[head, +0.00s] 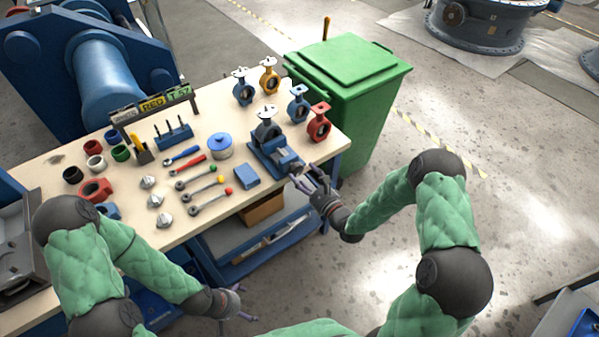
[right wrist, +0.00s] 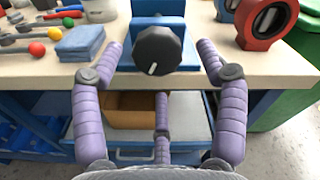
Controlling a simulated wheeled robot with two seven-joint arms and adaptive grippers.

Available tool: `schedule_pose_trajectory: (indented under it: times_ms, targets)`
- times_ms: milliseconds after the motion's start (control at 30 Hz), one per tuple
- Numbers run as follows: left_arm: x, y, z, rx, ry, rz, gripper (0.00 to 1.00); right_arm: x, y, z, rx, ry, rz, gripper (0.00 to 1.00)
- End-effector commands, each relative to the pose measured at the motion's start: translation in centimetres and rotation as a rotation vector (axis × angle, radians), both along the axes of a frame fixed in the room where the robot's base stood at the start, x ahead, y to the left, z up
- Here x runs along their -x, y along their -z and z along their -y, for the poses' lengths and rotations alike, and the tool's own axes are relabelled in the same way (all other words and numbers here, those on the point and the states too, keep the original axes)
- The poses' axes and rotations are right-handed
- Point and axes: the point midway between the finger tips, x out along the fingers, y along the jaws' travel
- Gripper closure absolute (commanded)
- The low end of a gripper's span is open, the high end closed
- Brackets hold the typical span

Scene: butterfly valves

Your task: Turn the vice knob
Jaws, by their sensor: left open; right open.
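The blue vice (head: 275,155) is fixed at the front right of the workbench and holds a grey valve (head: 266,131). Its round black knob (right wrist: 158,51) with a white mark faces me in the right wrist view. My right gripper (head: 309,176) is at the vice's front end. In the right wrist view my right gripper (right wrist: 160,65) is open, with purple fingers left and right of the knob and a third finger below it. No clear contact with the knob shows. My left gripper (head: 247,303) is open and empty, low in front of the bench.
The wooden workbench (head: 115,195) carries several tools, coloured rings and valves. A blue block (head: 246,176) lies left of the vice, and a red valve (head: 319,124) stands to its right. A green bin (head: 350,85) is beside the bench. Open floor lies to the right.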

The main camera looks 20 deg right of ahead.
Motion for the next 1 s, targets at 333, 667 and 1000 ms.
schedule_pose_trajectory:
  times_ms: [333, 667, 1000]
  targets:
    - [0.0, 0.0, 0.0, 0.0, 0.0, 0.0, 0.0, 6.2, 0.0, 2.4, -0.001, 0.006, -0.002, 0.26]
    - [0.0, 0.0, 0.0, 0.0, 0.0, 0.0, 0.0, 8.2, 0.0, 3.1, 0.0, 0.004, 0.0, 0.26]
    - [0.0, 0.0, 0.0, 0.0, 0.0, 0.0, 0.0, 8.2, 0.0, 3.1, 0.0, 0.002, 0.0, 0.26]
